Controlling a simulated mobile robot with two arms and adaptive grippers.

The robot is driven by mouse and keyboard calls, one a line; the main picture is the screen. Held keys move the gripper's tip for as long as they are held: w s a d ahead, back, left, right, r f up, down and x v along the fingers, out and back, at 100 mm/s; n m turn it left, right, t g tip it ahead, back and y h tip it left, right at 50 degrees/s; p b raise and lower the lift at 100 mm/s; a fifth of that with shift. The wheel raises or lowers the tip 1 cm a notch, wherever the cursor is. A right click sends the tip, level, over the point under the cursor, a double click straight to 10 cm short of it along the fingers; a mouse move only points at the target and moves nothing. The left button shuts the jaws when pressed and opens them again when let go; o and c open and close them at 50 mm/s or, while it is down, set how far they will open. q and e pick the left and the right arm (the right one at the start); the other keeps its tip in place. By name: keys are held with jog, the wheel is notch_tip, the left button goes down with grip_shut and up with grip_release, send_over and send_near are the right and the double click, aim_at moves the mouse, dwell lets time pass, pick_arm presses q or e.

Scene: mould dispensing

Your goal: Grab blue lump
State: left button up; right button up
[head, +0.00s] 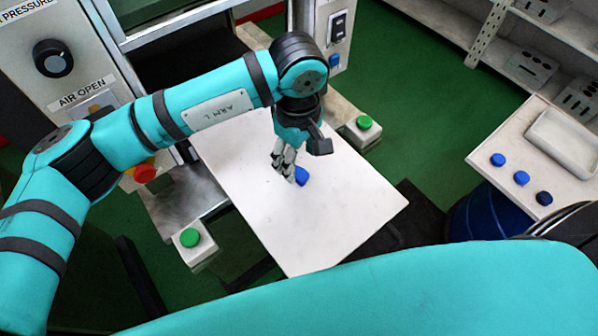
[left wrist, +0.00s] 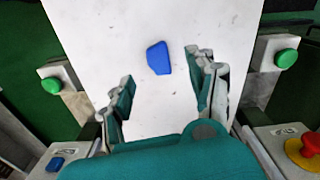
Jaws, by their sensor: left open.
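A blue lump (head: 301,175) lies on the white board (head: 350,205) in the head view, partly hidden behind my gripper. It also shows in the left wrist view (left wrist: 159,58) as a flat-looking, angular blue piece on the bare white surface. My left gripper (head: 285,172) points down at the board right beside the lump. In the left wrist view its two fingers (left wrist: 165,85) are apart, with the lump between and a little beyond the tips, touching neither. My right gripper is not in view.
Green buttons (head: 190,237) (head: 364,122) sit on housings at the board's left and right. A red knob (head: 145,173) is on the machine at left. A side table at right carries several blue pieces (head: 521,178) and a white tray (head: 562,142). The board around the lump is clear.

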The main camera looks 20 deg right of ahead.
aim_at(299, 172)
pick_arm(q)
notch_tip(299, 172, down, 5)
jog(key=shift+d+r, duration=0.15)
jog(key=c, duration=0.9)
